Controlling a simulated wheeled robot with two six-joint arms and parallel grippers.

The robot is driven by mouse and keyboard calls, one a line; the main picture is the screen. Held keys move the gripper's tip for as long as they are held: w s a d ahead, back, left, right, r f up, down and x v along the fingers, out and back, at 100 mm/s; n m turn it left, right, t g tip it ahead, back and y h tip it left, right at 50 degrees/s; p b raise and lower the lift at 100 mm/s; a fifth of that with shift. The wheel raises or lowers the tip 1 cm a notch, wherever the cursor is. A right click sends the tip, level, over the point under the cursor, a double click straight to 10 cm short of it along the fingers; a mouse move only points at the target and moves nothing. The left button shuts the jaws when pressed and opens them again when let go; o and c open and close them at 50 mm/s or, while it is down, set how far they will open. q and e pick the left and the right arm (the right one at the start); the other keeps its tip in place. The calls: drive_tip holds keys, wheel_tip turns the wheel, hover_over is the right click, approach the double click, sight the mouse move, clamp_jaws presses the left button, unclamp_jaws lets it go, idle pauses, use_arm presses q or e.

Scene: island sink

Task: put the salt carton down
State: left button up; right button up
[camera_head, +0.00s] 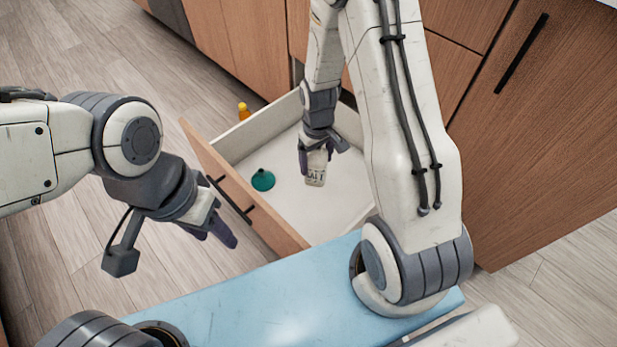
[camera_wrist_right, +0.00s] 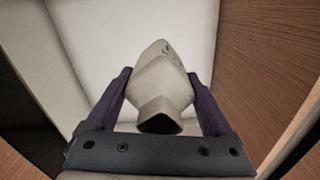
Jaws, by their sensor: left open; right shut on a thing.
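The salt carton (camera_head: 316,176) is pale with dark lettering, in the head view inside the open drawer (camera_head: 280,195). My right gripper (camera_head: 315,158) reaches down into the drawer and is shut on the carton. In the right wrist view the carton (camera_wrist_right: 160,88) sits between the two dark fingers of the right gripper (camera_wrist_right: 160,95), with the white drawer floor beyond it. I cannot tell whether the carton touches the drawer floor. My left gripper (camera_head: 224,232) is open and empty, outside the drawer, to the left of its wooden front.
A teal object (camera_head: 263,180) lies in the drawer, left of the carton, near the drawer front. A yellow-orange bottle (camera_head: 244,111) shows just beyond the drawer's far side wall. Wooden cabinets (camera_head: 540,130) stand at the back and right. The drawer floor around the carton is mostly bare.

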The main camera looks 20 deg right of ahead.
sight(323, 181)
drive_tip(key=f, duration=0.3)
drive_tip(key=s+d+f+n, duration=0.1)
drive_tip(key=f, duration=0.1)
drive_tip(key=f+n, duration=0.1)
drive_tip(key=f, duration=0.2)
drive_tip(key=shift+s+d+f+b, duration=0.25)
drive_tip(key=shift+s+f+b, duration=0.05)
drive_tip(key=shift+s+f, duration=0.05)
drive_tip(key=w+a+f+b, duration=0.2)
drive_tip(key=a+f, duration=0.1)
drive_tip(key=w+a+f+b, duration=0.2)
drive_tip(key=a+f+b, duration=0.1)
drive_tip(key=f, duration=0.1)
drive_tip(key=w+a+f+b, duration=0.2)
drive_tip(key=f+b, duration=0.1)
drive_tip(key=f, duration=0.1)
drive_tip(key=shift+w+a, duration=0.4)
drive_tip(key=shift+r, duration=0.2)
drive_tip(key=shift+f, duration=0.1)
drive_tip(key=o, duration=1.6)
drive_tip(key=shift+f, duration=0.1)
drive_tip(key=shift+c, duration=0.2)
wheel_tip(323, 181, up, 12)
drive_tip(key=p, duration=0.6)
drive_tip(key=shift+r, duration=0.2)
